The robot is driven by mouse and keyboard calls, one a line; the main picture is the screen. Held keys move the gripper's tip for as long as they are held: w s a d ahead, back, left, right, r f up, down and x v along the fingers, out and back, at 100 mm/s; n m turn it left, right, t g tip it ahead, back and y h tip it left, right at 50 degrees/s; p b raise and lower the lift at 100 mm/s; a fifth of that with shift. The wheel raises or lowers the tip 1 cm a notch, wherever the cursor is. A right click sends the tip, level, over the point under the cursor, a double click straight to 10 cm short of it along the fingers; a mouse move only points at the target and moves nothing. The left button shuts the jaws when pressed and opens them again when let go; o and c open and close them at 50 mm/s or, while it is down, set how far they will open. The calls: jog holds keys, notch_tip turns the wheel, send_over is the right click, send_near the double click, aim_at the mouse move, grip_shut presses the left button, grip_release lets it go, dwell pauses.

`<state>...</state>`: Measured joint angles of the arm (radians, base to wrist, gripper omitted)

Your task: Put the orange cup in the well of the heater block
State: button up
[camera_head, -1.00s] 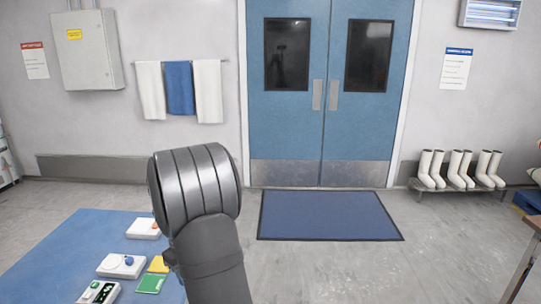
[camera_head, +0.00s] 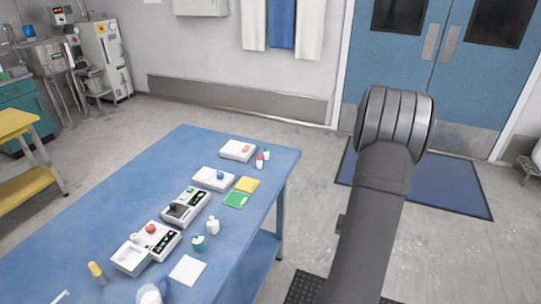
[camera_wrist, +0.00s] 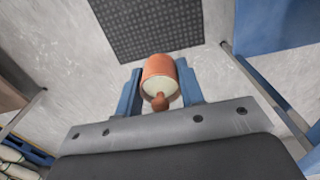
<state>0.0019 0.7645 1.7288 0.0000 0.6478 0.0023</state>
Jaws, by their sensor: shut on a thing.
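My gripper (camera_wrist: 160,88) shows in the wrist view with its two blue fingers shut on the orange cup. The orange cup (camera_wrist: 156,68) is held between the fingers over the floor, its pale inside and a small brown knob facing the camera. In the head view my raised arm hides the gripper and cup. A device with a dark block (camera_head: 179,210) on the blue table may be the heater block, but its well is too small to tell.
The blue table (camera_head: 120,210) also holds a white tray device with a red knob (camera_head: 150,229), white devices at the far end (camera_head: 238,150), small bottles (camera_head: 212,226), a yellow-handled tool (camera_head: 96,271) and a mug (camera_head: 150,294).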

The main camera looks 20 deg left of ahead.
jog(key=a+r+n, duration=0.2)
jog(key=a+r, duration=0.1)
jog(key=a, duration=0.8)
jog(key=a+r+n, duration=0.2)
jog(key=a+n, duration=0.1)
jog(key=a, duration=0.8)
jog(key=a+r+n, duration=0.3)
jog(key=a, duration=0.9)
jog(key=shift+s+r, duration=0.3)
jog(key=shift+s, duration=0.1)
jog(key=s+a+r+n, duration=0.35)
jog(key=s+a, duration=0.45)
jog(key=a, duration=0.3)
jog(key=s+a+r+n, duration=0.3)
jog(key=s+a+r, duration=0.1)
jog(key=s+a, duration=0.6)
send_near(136, 227)
jog(key=d, duration=0.1)
jog(key=d+f, duration=0.1)
jog(key=s+d+f, duration=0.1)
jog(key=shift+d, duration=0.2)
jog(key=shift+s+a+f, duration=0.3)
jog(key=shift+f, duration=1.85)
jog(key=shift+f, duration=0.2)
